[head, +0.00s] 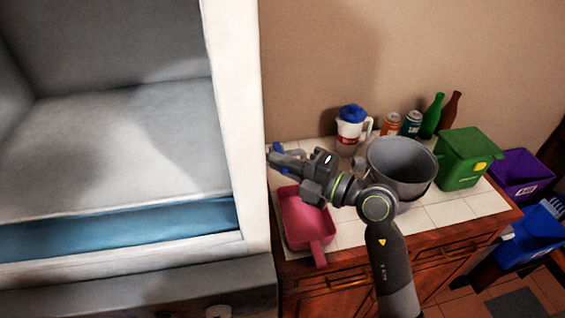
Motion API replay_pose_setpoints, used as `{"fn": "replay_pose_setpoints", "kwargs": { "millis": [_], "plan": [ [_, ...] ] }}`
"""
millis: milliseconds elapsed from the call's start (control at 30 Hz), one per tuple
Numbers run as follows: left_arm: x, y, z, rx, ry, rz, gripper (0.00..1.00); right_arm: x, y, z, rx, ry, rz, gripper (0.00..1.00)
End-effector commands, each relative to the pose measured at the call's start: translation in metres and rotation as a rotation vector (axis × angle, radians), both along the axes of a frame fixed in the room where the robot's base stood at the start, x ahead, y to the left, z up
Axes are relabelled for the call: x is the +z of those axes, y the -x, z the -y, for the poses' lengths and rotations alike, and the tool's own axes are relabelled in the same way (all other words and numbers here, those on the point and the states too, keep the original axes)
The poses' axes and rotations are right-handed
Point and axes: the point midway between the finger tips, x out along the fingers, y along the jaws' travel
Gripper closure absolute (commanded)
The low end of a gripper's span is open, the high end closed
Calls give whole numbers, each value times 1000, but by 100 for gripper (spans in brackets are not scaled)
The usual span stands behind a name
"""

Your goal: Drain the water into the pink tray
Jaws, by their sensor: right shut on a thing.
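The pink tray (288,225) sits on the white tiled counter beside the large white box, its handle pointing toward the front edge. My right gripper (277,158) is shut on a small blue piece (277,147) at the box's right side, above the tray's far end. The piece is mostly hidden by the fingers, so I cannot tell what it is or whether it is attached to the box. A blue, water-like band (120,228) lies low inside the white box (233,130). No water shows in the tray's visible part. My left gripper is out of view.
A grey pot (402,160) stands right of my right gripper. Behind are a blue-lidded pitcher (349,135), two cans and two bottles. A green bin (462,160) stands at the right end. Purple (520,175) and blue (530,235) bins are beyond the counter.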

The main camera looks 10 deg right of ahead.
Motion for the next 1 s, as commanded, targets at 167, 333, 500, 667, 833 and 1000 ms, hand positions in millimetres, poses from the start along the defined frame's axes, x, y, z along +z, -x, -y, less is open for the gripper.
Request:
{"fn": "replay_pose_setpoints", "kwargs": {
  "millis": [167, 333, 500, 667, 833, 1000],
  "plan": [
    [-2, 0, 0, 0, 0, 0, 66, -3, -1, 6, 96, 8, -3, 100],
    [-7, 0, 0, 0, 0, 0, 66, -4, -2, 11, 186, 6, -5, 100],
    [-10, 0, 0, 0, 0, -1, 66, -3, -2, 14, 235, 5, -5, 100],
    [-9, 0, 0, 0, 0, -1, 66, -2, -2, 14, 245, 2, -5, 100],
    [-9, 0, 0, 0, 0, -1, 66, -2, -1, 14, 244, 2, -5, 100],
    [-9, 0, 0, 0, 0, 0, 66, -1, -2, 14, 244, 1, -5, 73]
  ]
}}
